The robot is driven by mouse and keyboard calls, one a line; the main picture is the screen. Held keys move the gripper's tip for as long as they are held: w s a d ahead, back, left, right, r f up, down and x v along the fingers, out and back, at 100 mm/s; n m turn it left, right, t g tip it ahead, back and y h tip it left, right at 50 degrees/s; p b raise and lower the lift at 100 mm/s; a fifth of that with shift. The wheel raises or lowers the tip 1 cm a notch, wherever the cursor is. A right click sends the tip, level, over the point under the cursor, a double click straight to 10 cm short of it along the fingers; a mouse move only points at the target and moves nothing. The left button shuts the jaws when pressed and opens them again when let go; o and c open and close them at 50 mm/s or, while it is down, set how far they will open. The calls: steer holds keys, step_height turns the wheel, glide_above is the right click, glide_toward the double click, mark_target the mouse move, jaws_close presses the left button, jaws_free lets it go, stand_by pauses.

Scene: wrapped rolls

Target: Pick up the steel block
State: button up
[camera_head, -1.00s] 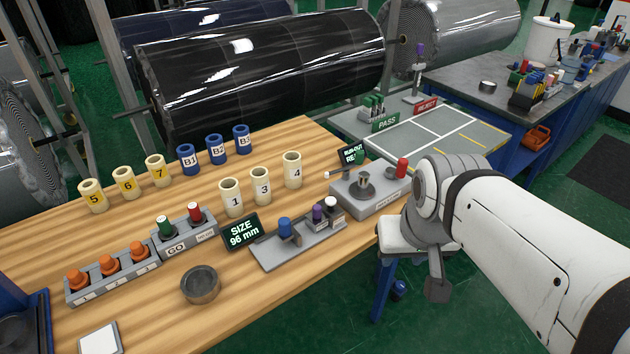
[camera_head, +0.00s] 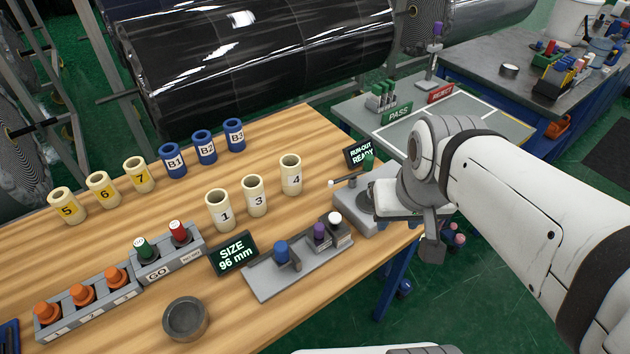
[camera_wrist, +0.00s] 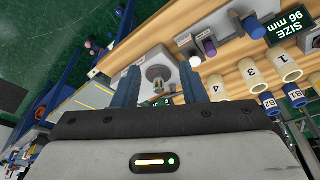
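No part carries a steel block label. The likeliest match is a small grey block with a white knob (camera_head: 335,219) at the right end of a grey rack (camera_head: 262,282), beside a purple-topped gauge (camera_head: 320,236) and a blue-topped one (camera_head: 281,253). The white knob also shows in the wrist view (camera_wrist: 195,62), right of the fingers. My gripper (camera_wrist: 160,90) is open and empty, its fingers wide apart. Between them in the wrist view, farther off, is a fixture with a steel cylinder (camera_wrist: 158,74). In the head view my arm hides the fingers and part of that fixture.
Numbered cream and blue sleeves (camera_head: 219,211) stand behind the rack. A size display (camera_head: 234,253) reads 96 mm. A steel ring (camera_head: 185,320) and a tray of orange knobs (camera_head: 82,295) lie to the left. A pass/reject table (camera_head: 400,115) stands beyond the bench edge.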

steer(key=shift+o, duration=0.8)
steer(key=shift+w, duration=0.2)
steer(key=shift+o, duration=0.2)
steer(key=shift+w+a+n, duration=0.25)
steer(key=shift+w+n, duration=0.1)
steer(key=shift+n, duration=0.25)
steer(key=n+g+p, duration=0.3)
steer(key=n+p, duration=0.2)
steer(key=n, duration=2)
glide_above(319, 226)
step_height(319, 226, down, 11)
steer(key=shift+d+r, duration=0.15)
steer(key=shift+r, duration=0.05)
steer(key=shift+a+f+n, duration=0.2)
steer(key=shift+f+n, duration=0.2)
steer(key=shift+f, duration=0.2)
steer(key=shift+f+p, duration=0.95)
steer(key=shift+f, duration=2.7)
jaws_close()
